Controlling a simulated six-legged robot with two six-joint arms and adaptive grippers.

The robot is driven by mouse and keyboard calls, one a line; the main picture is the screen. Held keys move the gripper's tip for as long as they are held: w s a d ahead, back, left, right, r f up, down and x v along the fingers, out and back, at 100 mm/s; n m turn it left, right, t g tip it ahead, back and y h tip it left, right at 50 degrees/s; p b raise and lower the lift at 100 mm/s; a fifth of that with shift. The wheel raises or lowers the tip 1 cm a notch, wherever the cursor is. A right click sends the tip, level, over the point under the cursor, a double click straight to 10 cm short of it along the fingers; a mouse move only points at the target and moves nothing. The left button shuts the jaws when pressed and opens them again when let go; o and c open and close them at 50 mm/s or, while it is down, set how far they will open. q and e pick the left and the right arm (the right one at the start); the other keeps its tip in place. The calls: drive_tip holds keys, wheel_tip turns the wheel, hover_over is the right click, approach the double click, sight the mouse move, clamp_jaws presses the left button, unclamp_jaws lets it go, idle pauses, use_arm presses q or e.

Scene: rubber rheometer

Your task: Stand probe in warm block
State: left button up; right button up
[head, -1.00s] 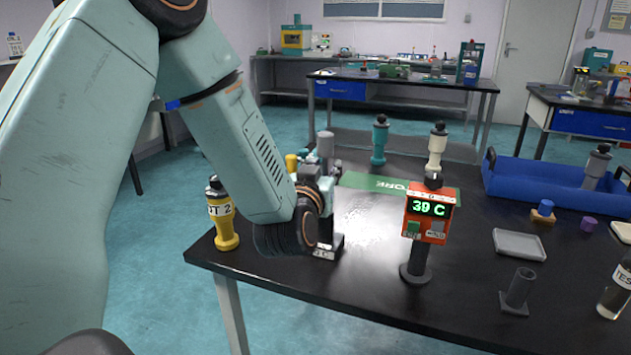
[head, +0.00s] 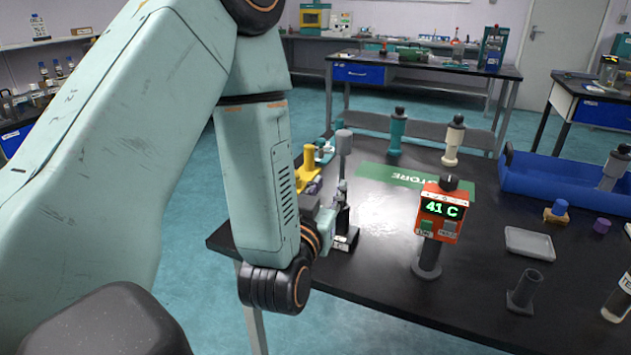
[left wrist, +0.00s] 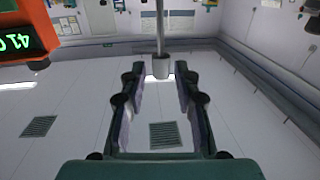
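The red-orange block with a green "41 C" display (head: 440,211) stands on a dark post on the black table; its display edge shows in the left wrist view (left wrist: 14,42). A slim grey probe-like rod with a thicker grey cap (head: 344,142) stands upright behind my left gripper (head: 340,205). Its lower end is hidden. In the left wrist view a grey rod and cap (left wrist: 161,67) lie between the fingertip ends of my left gripper (left wrist: 160,85), with gaps on both sides. The fingers are apart. My right gripper is not in view.
A dark stand base (head: 346,238) and a yellow piece (head: 308,168) are close to the gripper. Teal (head: 397,135) and cream (head: 453,142) knobbed pieces stand behind. A blue tray (head: 545,176), grey dish (head: 529,243) and grey tube holder (head: 524,290) are at right.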

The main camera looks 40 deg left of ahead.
use_arm(q)
drive_tip(key=s+d+f+m+g+h, duration=0.1)
drive_tip(key=s+d+f+g+h, duration=0.15)
drive_tip(key=f, duration=0.55)
drive_tip(key=s+d+f+m+g+h, duration=0.1)
drive_tip(key=s+d+f+g, duration=0.2)
drive_tip(key=f, duration=0.4)
drive_tip(key=s+d+f+m+g+h, duration=0.1)
drive_tip(key=s+f+g, duration=0.2)
drive_tip(key=s+f, duration=0.35)
drive_tip(key=s+d+f+g, duration=0.1)
drive_tip(key=s+f+g, duration=0.3)
drive_tip(key=s+f, duration=0.2)
drive_tip(key=s+d+f+g+h, duration=0.1)
drive_tip(key=s+f+g, duration=0.3)
drive_tip(key=s, duration=0.7)
drive_tip(key=shift+d+f+m, duration=0.3)
drive_tip(key=shift+d+f, duration=0.15)
drive_tip(key=shift+f, duration=0.45)
